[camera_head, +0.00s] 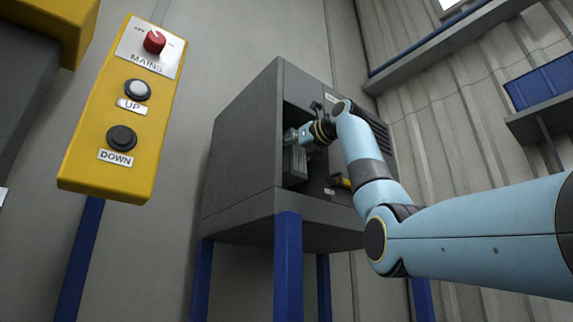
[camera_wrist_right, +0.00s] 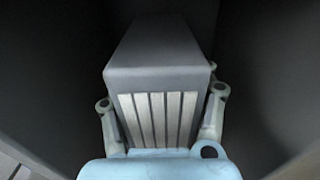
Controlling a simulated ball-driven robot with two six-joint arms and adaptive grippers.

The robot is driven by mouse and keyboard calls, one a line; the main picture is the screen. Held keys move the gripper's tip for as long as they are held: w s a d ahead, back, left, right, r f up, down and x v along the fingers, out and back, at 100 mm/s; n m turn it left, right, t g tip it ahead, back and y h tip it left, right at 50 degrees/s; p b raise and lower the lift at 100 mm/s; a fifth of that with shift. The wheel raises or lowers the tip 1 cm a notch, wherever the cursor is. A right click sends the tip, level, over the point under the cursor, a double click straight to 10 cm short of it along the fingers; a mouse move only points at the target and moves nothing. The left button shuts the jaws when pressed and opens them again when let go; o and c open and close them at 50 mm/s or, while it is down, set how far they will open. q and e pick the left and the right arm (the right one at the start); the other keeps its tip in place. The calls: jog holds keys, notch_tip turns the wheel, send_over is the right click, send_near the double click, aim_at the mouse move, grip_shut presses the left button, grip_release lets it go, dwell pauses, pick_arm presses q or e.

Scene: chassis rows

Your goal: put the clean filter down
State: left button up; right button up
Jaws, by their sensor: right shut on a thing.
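The filter (camera_wrist_right: 155,75) is a grey block with pale ribs on its near face. It fills the middle of the right wrist view. My right gripper (camera_wrist_right: 160,108) has a finger on each side of it and is shut on it. In the head view the gripper (camera_head: 303,135) reaches into the dark opening of a grey cabinet (camera_head: 240,150), and the filter (camera_head: 295,163) shows just below it, inside the opening. I cannot tell whether the filter touches the cabinet floor. My left gripper is not in view.
The cabinet stands on blue legs (camera_head: 288,265). A yellow control box (camera_head: 125,110) with a red MAINS knob and UP and DOWN buttons hangs at the left. A blue bin (camera_head: 543,82) sits on a shelf at the right. Dark walls surround the filter closely.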

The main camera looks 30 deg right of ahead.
aim_at(288, 183)
jog(key=shift+s+d+f, duration=0.1)
jog(key=shift+d+f, duration=0.05)
jog(key=shift+f, duration=0.35)
jog(key=shift+s+d+f, duration=0.1)
jog(key=shift+f, duration=0.35)
notch_tip(288, 183, down, 3)
jog(key=shift+w+a, duration=0.15)
jog(key=shift+w+f+p, duration=0.1)
jog(key=shift+f+p, duration=0.1)
jog(key=shift+p, duration=0.1)
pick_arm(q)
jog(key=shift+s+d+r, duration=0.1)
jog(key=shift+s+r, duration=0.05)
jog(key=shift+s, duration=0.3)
pick_arm(e)
jog(key=shift+f, duration=0.2)
jog(key=o, duration=1.5)
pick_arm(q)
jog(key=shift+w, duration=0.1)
pick_arm(e)
jog(key=shift+r, duration=0.2)
